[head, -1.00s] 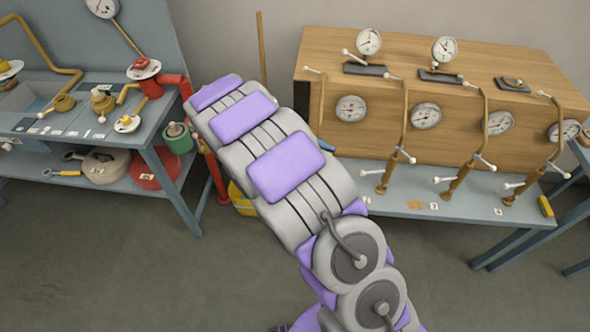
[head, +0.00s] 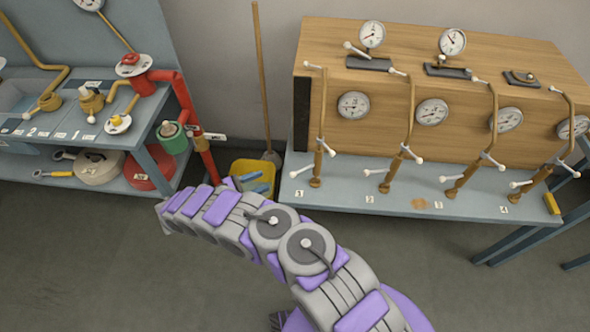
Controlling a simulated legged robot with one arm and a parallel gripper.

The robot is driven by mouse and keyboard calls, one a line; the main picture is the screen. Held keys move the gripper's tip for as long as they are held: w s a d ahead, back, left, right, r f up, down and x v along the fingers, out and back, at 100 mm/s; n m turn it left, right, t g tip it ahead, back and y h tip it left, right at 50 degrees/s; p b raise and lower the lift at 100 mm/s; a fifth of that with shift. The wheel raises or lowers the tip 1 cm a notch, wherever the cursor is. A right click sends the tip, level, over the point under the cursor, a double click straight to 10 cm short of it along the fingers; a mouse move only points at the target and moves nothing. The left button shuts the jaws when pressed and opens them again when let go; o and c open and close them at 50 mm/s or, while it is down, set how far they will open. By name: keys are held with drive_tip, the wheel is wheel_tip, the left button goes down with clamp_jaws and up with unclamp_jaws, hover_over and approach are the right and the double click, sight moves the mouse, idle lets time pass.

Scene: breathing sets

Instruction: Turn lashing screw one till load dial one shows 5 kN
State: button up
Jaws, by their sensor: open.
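Several bronze lashing rods with white cross handles stand along the front of a wooden crate (head: 460,85). The leftmost, which appears to be lashing screw one (head: 318,165), stands beside a small number tag (head: 299,194) too small to read surely. The leftmost round white dial (head: 353,105) on the crate's front, beside that rod, appears to be load dial one. Its needle is too small to read. My arm reaches left across the floor, below and apart from the rods. Its far end bends down at the left, and my gripper is not visible.
The crate stands on a grey-blue bench (head: 400,195). A yellow bucket (head: 250,168) and a broom (head: 262,80) stand left of it. A left bench (head: 150,110) carries valves and red pipes (head: 200,150). Open floor (head: 80,260) lies at lower left.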

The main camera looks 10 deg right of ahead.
drive_tip(key=n+t, duration=0.1)
drive_tip(key=t, duration=0.1)
approach(296, 173)
drive_tip(key=b+x, duration=0.1)
drive_tip(key=x, duration=0.2)
drive_tip(key=b+x, duration=0.1)
drive_tip(key=x, duration=0.2)
drive_tip(key=b+x, duration=0.1)
drive_tip(key=x, duration=0.3)
drive_tip(key=shift+w+f, duration=0.2)
drive_tip(key=shift+f, duration=0.2)
clamp_jaws()
idle(0.4)
